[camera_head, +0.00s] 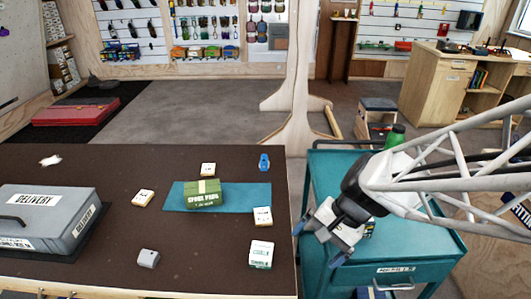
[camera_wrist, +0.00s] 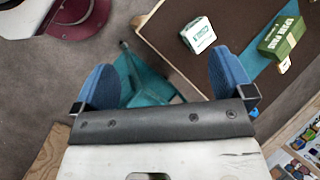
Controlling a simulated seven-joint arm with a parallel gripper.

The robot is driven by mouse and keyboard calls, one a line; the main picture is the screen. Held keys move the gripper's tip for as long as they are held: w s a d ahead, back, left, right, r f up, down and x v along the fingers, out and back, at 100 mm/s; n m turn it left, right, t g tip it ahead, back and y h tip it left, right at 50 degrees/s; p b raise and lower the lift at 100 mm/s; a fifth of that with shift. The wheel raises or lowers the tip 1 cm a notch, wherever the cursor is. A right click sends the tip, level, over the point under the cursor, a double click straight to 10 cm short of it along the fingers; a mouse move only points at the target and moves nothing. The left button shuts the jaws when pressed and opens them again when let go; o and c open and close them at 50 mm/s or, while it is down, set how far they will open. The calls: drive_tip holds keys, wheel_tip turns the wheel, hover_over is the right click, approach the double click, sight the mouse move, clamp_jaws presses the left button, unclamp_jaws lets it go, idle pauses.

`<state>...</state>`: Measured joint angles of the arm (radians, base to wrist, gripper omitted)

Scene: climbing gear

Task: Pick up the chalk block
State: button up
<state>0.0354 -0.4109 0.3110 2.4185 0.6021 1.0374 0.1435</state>
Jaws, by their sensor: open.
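No label clearly reads as chalk, so I cannot tell which item is the chalk block. A white block with green print (camera_head: 261,255) sits near the table's front right corner; in the wrist view this white block (camera_wrist: 198,35) is beyond the fingers. Small cream blocks lie behind the mat (camera_head: 208,169), left of it (camera_head: 143,198) and at its right front edge (camera_head: 262,216). My gripper (camera_head: 319,245) is open and empty, right of the table over the teal cart's left side. Its blue pads stand wide apart in the wrist view (camera_wrist: 165,82).
The brown table (camera_head: 110,220) holds a grey delivery case (camera_head: 40,215), a green box (camera_head: 203,194) on a teal mat (camera_head: 180,203), a blue item (camera_head: 264,161) and a small grey block (camera_head: 148,258). The teal cart (camera_head: 395,262) carries a green bottle (camera_head: 395,136). A gap separates table and cart.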

drive_tip(key=w+a+f+m+y, duration=0.4)
drive_tip(key=w+f+m+y, duration=0.15)
drive_tip(key=f, duration=0.25)
drive_tip(key=m+t+y, duration=0.2)
drive_tip(key=m+t, duration=0.1)
drive_tip(key=m, duration=0.5)
approach(271, 251)
drive_tip(key=x, duration=0.5)
drive_tip(key=shift+s+a+r, duration=0.1)
drive_tip(key=shift+s+a, duration=0.05)
drive_tip(key=shift+a, duration=0.1)
drive_tip(key=shift+x, duration=1.25)
drive_tip(key=shift+x, duration=2.55)
